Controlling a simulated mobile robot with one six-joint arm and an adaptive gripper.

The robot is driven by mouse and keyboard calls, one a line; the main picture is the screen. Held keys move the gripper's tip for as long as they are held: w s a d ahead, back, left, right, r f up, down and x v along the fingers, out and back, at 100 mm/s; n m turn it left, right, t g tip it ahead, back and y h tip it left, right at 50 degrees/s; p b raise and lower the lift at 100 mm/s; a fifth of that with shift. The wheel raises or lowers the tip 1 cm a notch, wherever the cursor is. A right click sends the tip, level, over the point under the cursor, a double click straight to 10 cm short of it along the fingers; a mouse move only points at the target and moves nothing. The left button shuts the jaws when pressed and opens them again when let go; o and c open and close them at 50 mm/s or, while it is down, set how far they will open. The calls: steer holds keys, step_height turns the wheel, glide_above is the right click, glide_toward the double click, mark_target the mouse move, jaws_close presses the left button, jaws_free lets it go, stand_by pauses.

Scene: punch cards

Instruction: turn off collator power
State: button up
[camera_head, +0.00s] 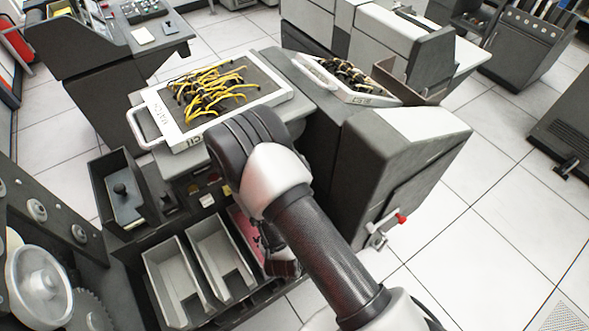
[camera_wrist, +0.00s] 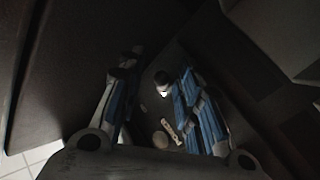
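The collator is the dark grey machine with wired plugboards (camera_head: 222,95) on top, in the middle of the head view. My gripper (camera_head: 283,266) reaches down along its front beside the card pockets, mostly hidden by my arm. In the wrist view my gripper (camera_wrist: 160,105) is open, with blue-padded fingers apart on both sides. Between them, on a dark panel, a small dark knob or switch with a bright white tip (camera_wrist: 162,88) shows. A pale round part (camera_wrist: 160,139) and a small light strip (camera_wrist: 171,131) lie nearer. Contact cannot be told, and the power switch is not clearly identifiable.
Grey card pockets (camera_head: 178,283) stand left of my gripper. A dark hopper (camera_head: 124,193) is above them. A red-tipped latch (camera_head: 401,218) sticks out on the machine's right side. A wheeled mechanism (camera_head: 42,285) is at lower left. Tiled floor (camera_head: 480,255) is free on the right.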

steer(key=shift+s+a, duration=0.1)
steer(key=s+a, duration=0.1)
steer(key=s, duration=1.1)
steer(key=shift+w, duration=0.15)
stand_by(0.3)
